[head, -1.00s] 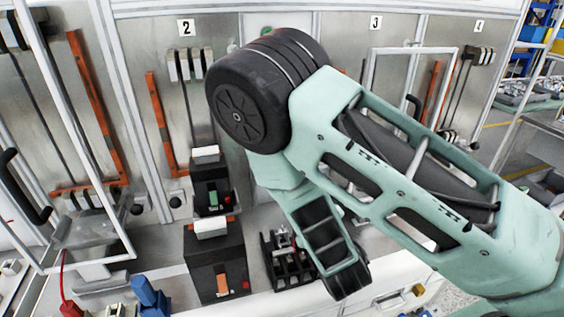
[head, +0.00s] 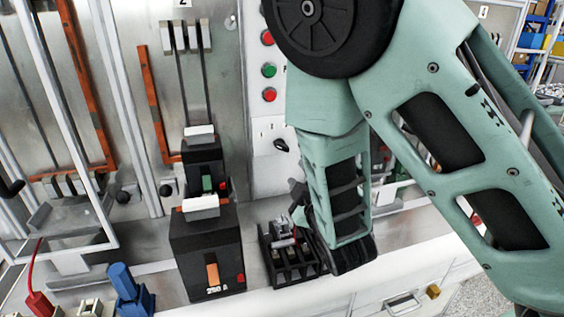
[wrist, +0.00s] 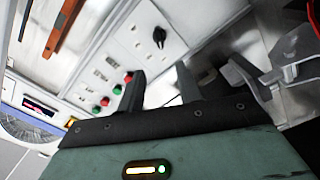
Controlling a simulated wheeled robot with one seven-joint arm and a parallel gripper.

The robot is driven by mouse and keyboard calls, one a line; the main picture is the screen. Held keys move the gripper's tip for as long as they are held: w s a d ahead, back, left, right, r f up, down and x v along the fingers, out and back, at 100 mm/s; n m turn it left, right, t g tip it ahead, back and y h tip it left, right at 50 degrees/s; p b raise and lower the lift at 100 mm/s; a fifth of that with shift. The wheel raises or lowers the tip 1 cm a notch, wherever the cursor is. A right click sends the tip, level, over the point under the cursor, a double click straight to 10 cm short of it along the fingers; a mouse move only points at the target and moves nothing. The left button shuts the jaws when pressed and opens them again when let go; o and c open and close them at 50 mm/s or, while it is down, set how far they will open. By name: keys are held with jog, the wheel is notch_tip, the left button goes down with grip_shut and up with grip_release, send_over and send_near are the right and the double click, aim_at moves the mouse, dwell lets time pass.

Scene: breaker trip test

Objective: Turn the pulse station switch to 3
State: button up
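The switch (head: 281,145) is a small black rotary knob on a pale panel, just left of my arm in the head view. It also shows in the wrist view, as a black knob (wrist: 159,37) near the top centre, with small marks around it too fine to read. My gripper (wrist: 160,84) has its two dark fingers apart with nothing between them. The knob lies beyond the fingertips, apart from them. In the head view my arm hides much of the panel's right side, and the fingers cannot be made out clearly.
Red and green buttons (head: 269,70) sit above the knob. A black breaker (head: 208,250) and a smaller open black device (head: 284,262) stand on the bench below. A blue clamp (head: 126,283) is at the lower left. Steel panels with orange bars stand behind.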

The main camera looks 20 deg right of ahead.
aim_at(282, 149)
jog(key=shift+d+f+b, duration=0.1)
jog(key=shift+f+b, duration=0.2)
jog(key=shift+b, duration=0.25)
jog(key=w+p, duration=0.1)
jog(key=w, duration=0.3)
jog(key=w+p, duration=0.1)
jog(key=w, duration=0.3)
jog(key=w+p, duration=0.2)
jog(key=w, duration=0.3)
jog(key=shift+w+r, duration=0.1)
jog(key=shift+r, duration=0.3)
jog(key=shift+w+f, duration=0.1)
jog(key=shift+w, duration=0.6)
grip_shut()
